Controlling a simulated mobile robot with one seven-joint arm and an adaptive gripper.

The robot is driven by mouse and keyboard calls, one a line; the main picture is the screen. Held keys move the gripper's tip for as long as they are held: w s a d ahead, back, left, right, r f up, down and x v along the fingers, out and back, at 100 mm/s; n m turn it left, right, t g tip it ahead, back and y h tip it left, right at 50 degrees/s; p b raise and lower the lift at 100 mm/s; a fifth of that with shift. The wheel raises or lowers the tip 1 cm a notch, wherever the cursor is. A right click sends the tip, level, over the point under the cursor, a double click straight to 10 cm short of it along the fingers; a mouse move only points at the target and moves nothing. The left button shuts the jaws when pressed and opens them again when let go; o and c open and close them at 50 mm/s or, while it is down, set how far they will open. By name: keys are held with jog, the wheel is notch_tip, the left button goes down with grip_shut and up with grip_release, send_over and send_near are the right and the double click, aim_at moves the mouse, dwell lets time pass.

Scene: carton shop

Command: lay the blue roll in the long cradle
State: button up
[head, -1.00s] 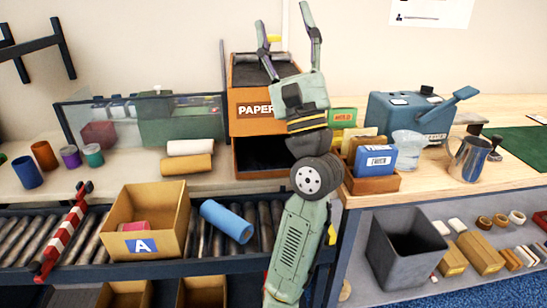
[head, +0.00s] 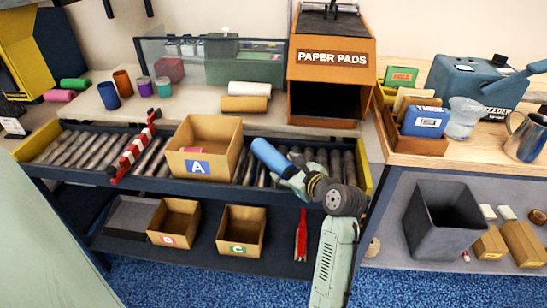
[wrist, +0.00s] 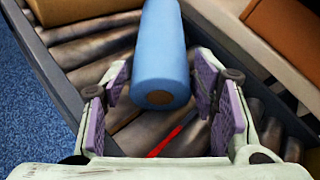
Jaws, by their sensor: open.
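The blue roll (head: 272,157) lies tilted on the roller conveyor, just right of the carton marked A. In the wrist view the blue roll (wrist: 160,55) points away from me, its near end with a brown core facing me. My gripper (head: 291,172) is at the roll's near right end. In the wrist view my gripper (wrist: 162,85) is open, with one purple-padded finger on each side of the roll's near end. A gap shows on the left; contact on the right is unclear. I cannot make out a long cradle for certain.
The orange paper pads cabinet (head: 330,75) stands behind. White (head: 249,88) and brown (head: 245,104) rolls lie on the counter. Two cartons sit on the lower shelf.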

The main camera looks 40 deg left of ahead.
aim_at(277, 160)
jog(key=x, duration=0.1)
jog(key=p+x, duration=0.1)
jog(key=x, duration=0.3)
jog(key=shift+a+r, duration=0.15)
jog(key=shift+r, duration=0.2)
jog(key=shift+w+a+f, duration=0.1)
jog(key=shift+a+f, duration=0.1)
jog(key=shift+c, duration=0.3)
jog(key=shift+r, duration=0.1)
jog(key=c, duration=1.1)
jog(key=shift+o, duration=0.2)
jog(key=shift+r, duration=0.15)
